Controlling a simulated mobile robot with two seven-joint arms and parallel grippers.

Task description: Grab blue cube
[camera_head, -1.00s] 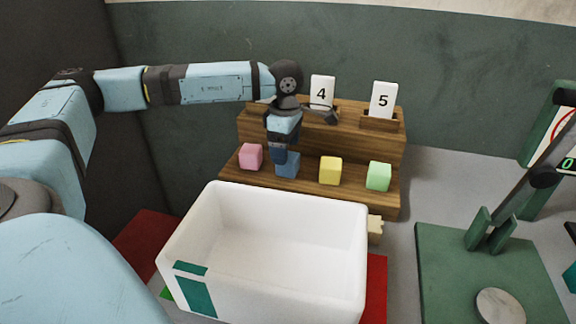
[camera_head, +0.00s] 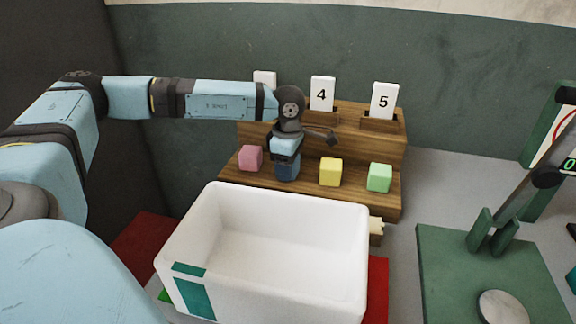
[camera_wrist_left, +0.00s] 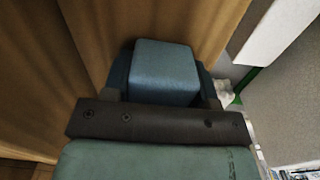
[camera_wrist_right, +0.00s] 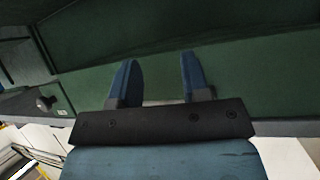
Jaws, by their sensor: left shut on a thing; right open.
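The blue cube (camera_head: 287,171) sits on the lower step of the wooden stand, between the pink cube (camera_head: 250,158) and the yellow cube (camera_head: 330,172). My left gripper (camera_head: 286,160) reaches down from above and is shut on it. In the left wrist view the blue cube (camera_wrist_left: 165,72) lies between the fingers, which show at its sides. In the head view the hand hides part of the cube, and I cannot tell whether it still touches the step. My right gripper (camera_wrist_right: 160,80) shows only in the right wrist view, open and empty.
The green cube (camera_head: 379,178) stands at the right end of the wooden stand (camera_head: 348,203). Cards 4 (camera_head: 322,93) and 5 (camera_head: 385,101) stand on the upper step. A white open bin (camera_head: 262,280), empty inside, stands in front. A green press (camera_head: 480,262) is at right.

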